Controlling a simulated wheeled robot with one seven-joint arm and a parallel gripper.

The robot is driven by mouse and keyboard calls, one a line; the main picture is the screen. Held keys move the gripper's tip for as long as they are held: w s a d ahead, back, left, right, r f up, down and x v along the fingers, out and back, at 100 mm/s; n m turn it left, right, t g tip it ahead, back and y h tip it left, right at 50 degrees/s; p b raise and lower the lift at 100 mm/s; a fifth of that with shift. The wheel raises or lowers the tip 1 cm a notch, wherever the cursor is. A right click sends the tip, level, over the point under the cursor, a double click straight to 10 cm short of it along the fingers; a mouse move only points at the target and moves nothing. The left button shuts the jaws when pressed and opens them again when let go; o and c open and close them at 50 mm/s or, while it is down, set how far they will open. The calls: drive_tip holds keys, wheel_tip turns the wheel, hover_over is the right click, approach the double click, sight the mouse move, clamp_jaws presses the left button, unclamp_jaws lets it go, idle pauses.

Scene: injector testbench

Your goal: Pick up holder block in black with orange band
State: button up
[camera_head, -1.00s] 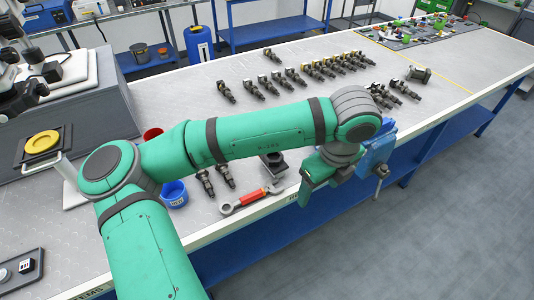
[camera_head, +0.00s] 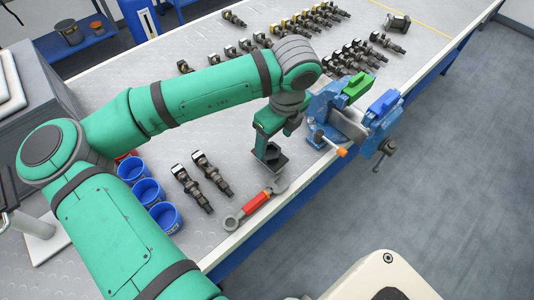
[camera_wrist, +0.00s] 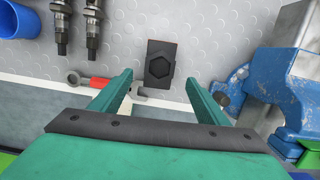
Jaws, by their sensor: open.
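The black holder block (camera_head: 275,161) stands on the bench near its front edge. In the wrist view, the block (camera_wrist: 160,64) shows a dark hexagonal recess on its upper face; I cannot make out an orange band. My gripper (camera_head: 268,138) is over the block, partly covering it in the head view. In the wrist view, my gripper (camera_wrist: 159,82) is open, its two green fingers spread wide, with the block beyond and between the fingertips. I see no grip on the block.
A blue vise (camera_head: 343,120) is clamped at the bench edge, right of the block. A red-handled wrench (camera_head: 255,202) lies in front of it. Two injectors (camera_head: 212,174) and several blue cups (camera_head: 148,191) are to the left.

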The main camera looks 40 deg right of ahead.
sight(269, 154)
drive_tip(key=shift+w+a+f, duration=0.1)
drive_tip(key=shift+w+f, duration=0.15)
drive_tip(key=shift+f, duration=0.95)
drive_tip(key=shift+w+a+f, duration=0.1)
drive_tip(key=shift+w+f, duration=0.2)
drive_tip(key=shift+f, duration=0.9)
drive_tip(key=shift+w+f, duration=0.25)
drive_tip(key=shift+f, duration=0.95)
drive_tip(key=c, duration=1.7)
drive_tip(key=shift+o, duration=0.2)
drive_tip(key=shift+d+r, duration=0.1)
